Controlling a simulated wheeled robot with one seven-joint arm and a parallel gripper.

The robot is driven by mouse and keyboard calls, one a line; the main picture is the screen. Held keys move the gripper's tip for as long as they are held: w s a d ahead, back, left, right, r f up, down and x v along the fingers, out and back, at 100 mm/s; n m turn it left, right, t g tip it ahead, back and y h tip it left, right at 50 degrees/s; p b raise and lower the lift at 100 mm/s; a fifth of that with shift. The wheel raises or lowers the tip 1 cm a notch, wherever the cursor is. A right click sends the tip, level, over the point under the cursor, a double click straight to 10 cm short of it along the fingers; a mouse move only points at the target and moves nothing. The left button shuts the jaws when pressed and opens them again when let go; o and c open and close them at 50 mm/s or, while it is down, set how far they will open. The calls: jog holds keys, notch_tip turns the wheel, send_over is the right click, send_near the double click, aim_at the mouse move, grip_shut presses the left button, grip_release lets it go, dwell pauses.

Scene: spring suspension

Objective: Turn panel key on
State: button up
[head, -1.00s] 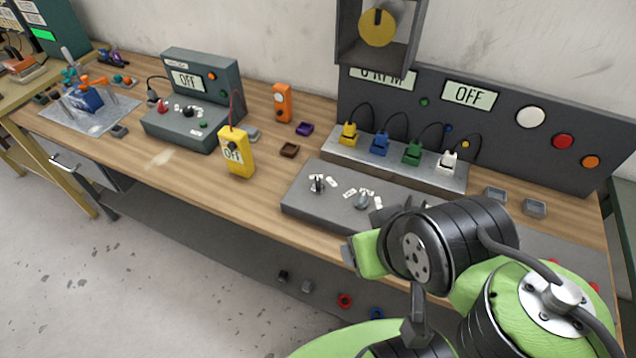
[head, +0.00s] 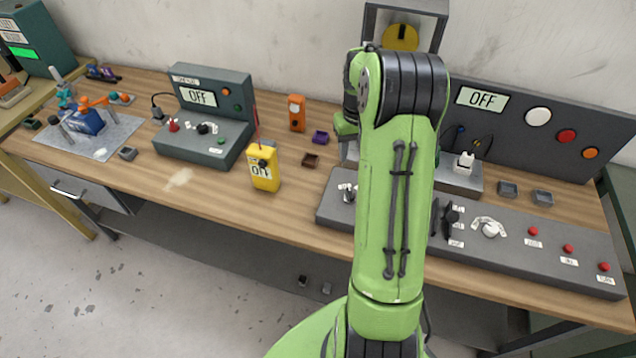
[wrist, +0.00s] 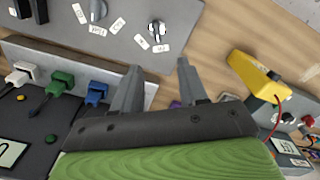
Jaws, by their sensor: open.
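The panel key (head: 348,192) is a small silvery switch at the left end of the grey control panel (head: 335,212), partly beside my arm in the head view. In the wrist view the key (wrist: 156,31) stands at the top middle with small white labels around it. My gripper (wrist: 158,65) is open and empty, its two grey fingers apart and pointing toward the panel side. The key appears beyond the fingertips, not touching them. In the head view my arm hides the fingers. I cannot read the key's labels.
Yellow multimeter (head: 263,168) stands left of the panel. A row of plugs, with a blue plug (wrist: 95,94) and a green plug (wrist: 61,82), lies behind it. The upright display board (head: 520,125) reads OFF. Bare wood (head: 300,195) lies left of the panel.

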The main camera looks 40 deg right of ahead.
aim_at(351, 193)
jog(key=f, duration=1)
jog(key=s+f, duration=0.1)
jog(key=f, duration=0.4)
jog(key=shift+d, duration=0.3)
jog(key=shift+w+f, duration=0.15)
jog(key=shift+f, duration=0.4)
grip_shut()
